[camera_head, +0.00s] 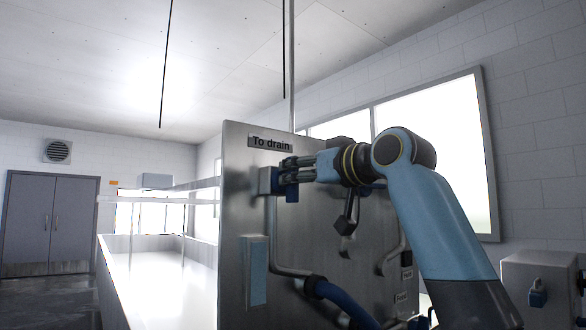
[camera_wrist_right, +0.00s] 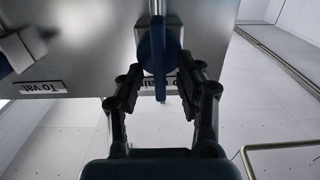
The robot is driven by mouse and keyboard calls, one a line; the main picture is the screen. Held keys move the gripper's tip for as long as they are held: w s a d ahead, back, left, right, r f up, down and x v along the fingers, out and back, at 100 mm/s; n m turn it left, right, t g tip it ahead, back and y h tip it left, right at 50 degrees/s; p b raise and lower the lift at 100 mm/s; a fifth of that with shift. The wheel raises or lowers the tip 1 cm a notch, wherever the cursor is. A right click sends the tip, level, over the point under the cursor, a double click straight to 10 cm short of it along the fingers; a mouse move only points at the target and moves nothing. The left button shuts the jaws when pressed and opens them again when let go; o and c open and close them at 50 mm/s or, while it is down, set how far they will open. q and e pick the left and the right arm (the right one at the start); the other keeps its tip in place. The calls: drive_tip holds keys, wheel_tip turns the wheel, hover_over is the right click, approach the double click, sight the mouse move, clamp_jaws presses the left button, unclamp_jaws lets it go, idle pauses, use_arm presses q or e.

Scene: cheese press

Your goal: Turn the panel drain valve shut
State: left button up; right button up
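The drain valve (camera_head: 266,181) sits on the upright steel panel (camera_head: 240,215), just below the "To drain" label (camera_head: 270,143). Its blue handle (camera_wrist_right: 158,50) hangs between the fingers of my right gripper (camera_wrist_right: 160,75) in the right wrist view. The fingers are apart, with a gap on each side of the handle, so the gripper looks open around it and not closed on it. In the head view my right gripper (camera_head: 298,170) reaches in from the right and hides part of the valve. My left gripper is not in view.
A blue hose (camera_head: 340,302) and steel pipe run below the valve. A dark lever-like part (camera_head: 347,222) hangs under my right wrist. A "To vat" label (camera_wrist_right: 40,88) and another blue part show at left in the wrist view. A long pale vat (camera_head: 160,290) stands left of the panel.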

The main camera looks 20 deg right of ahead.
drive_tip(key=shift+x, duration=0.9)
drive_tip(key=shift+c, duration=0.4)
clamp_jaws()
